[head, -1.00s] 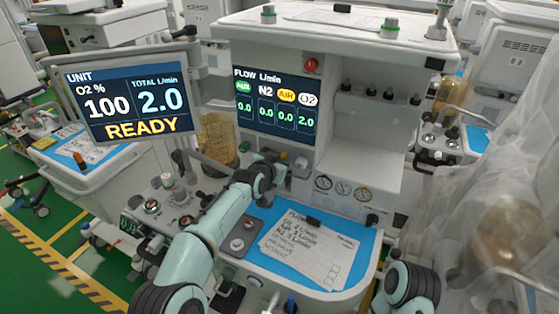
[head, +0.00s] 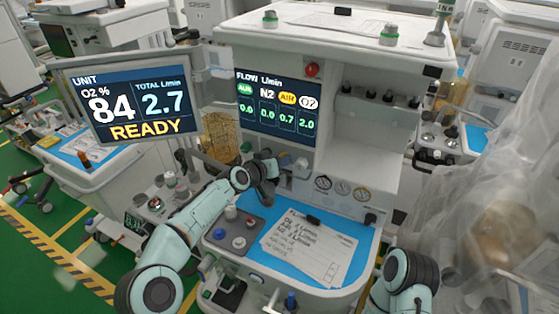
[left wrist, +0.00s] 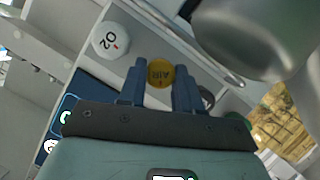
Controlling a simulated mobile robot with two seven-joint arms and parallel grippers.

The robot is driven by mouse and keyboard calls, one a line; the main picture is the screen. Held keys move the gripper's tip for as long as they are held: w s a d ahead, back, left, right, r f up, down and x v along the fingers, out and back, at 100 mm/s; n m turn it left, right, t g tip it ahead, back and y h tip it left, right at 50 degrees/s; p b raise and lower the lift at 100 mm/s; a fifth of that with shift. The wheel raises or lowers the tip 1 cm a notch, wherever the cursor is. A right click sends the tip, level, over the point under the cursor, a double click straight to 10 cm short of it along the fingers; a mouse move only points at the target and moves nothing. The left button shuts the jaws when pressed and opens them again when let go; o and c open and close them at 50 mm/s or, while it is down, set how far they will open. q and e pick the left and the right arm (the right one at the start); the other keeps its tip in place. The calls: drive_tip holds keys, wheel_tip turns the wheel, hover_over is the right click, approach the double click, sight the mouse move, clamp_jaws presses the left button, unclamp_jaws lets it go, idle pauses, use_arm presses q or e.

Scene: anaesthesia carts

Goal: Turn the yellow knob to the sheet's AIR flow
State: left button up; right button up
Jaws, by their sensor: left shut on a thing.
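The yellow AIR knob (left wrist: 160,73) sits between the two blue fingers of my left gripper (left wrist: 160,85) in the left wrist view, and the fingers are shut on it. In the head view this gripper (head: 270,172) is at the machine's front below the flow screen, and it hides the knob. The flow screen (head: 277,105) reads AIR 0.7, O2 2.0, N2 0.0 and 0.0 in the green column. The handwritten FLOW sheet (head: 310,247) lies on the blue mat; its small figures are hard to read. My right gripper is out of view.
The white O2 knob (left wrist: 110,41) is beside the yellow one, and a green knob (left wrist: 236,118) is on its other side. The unit screen (head: 130,104) reads O2 84 %, total 2.7, READY. Gauges (head: 341,187) are right of my left gripper.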

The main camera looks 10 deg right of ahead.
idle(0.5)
use_arm(q)
drive_tip(key=o, duration=0.8)
drive_tip(key=shift+c, duration=0.2)
drive_tip(key=shift+a, duration=0.1)
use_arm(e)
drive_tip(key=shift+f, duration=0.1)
use_arm(q)
drive_tip(key=b+v, duration=0.5)
drive_tip(key=v, duration=0.8)
drive_tip(key=shift+s+b, duration=0.2)
drive_tip(key=shift+b, duration=0.1)
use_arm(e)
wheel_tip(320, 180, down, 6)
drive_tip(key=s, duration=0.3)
use_arm(q)
drive_tip(key=shift+r, duration=0.1)
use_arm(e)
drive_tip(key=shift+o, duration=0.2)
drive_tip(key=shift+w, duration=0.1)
